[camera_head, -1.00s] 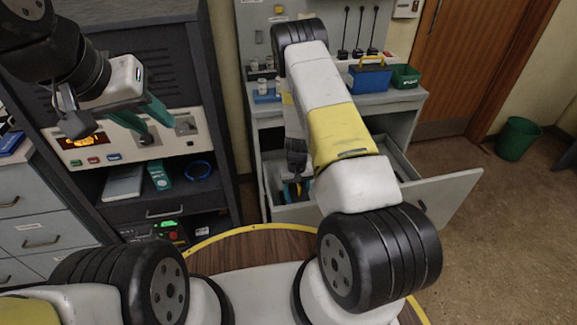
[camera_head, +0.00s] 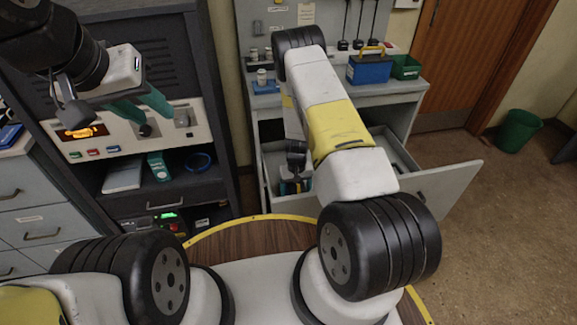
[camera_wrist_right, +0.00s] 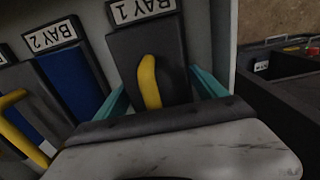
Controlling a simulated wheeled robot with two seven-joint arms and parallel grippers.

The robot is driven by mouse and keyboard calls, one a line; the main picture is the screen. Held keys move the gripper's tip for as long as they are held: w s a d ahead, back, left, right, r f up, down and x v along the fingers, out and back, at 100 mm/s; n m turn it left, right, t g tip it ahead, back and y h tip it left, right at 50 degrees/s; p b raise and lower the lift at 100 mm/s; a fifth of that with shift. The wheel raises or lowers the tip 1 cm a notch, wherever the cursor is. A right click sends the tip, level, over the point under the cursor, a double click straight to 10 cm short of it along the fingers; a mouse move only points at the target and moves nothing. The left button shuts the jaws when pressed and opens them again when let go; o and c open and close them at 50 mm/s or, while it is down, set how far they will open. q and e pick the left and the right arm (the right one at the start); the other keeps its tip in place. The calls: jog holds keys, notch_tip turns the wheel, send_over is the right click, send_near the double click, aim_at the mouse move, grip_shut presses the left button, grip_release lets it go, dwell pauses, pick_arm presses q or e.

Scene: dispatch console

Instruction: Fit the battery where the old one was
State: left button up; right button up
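In the right wrist view a dark grey block with a yellow handle (camera_wrist_right: 150,82), which looks like a battery, is at the label BAY 1. The teal fingers of my right gripper (camera_wrist_right: 158,85) are on both sides of it, close to its edges; whether they press on it I cannot tell. In the head view my right gripper (camera_head: 295,180) reaches down into the open drawer (camera_head: 435,190). My left gripper (camera_head: 142,108) is open, its fingers apart with nothing seen between, before the console panel (camera_head: 95,135).
A blue toolbox (camera_head: 369,70) and a green bin (camera_head: 405,68) stand on the workbench above the drawer. The rack shelf holds a teal box (camera_head: 158,167); a green-lit unit (camera_head: 165,218) is below it.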

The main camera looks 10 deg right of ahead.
notch_tip(320, 180, up, 12)
jog(key=shift+r, duration=0.2)
notch_tip(320, 180, up, 14)
jog(key=t+y, duration=0.1)
send_over(291, 184)
jog(key=s+a+r+t+y, duration=0.15)
jog(key=s+r, duration=0.25)
jog(key=r, duration=0.9)
jog(key=s+d+r+t, duration=0.1)
jog(key=s+r+t, duration=0.2)
jog(key=s+r, duration=1.4)
jog(key=s, duration=0.3)
jog(key=shift+s+t, duration=0.35)
jog(key=shift+d, duration=0.1)
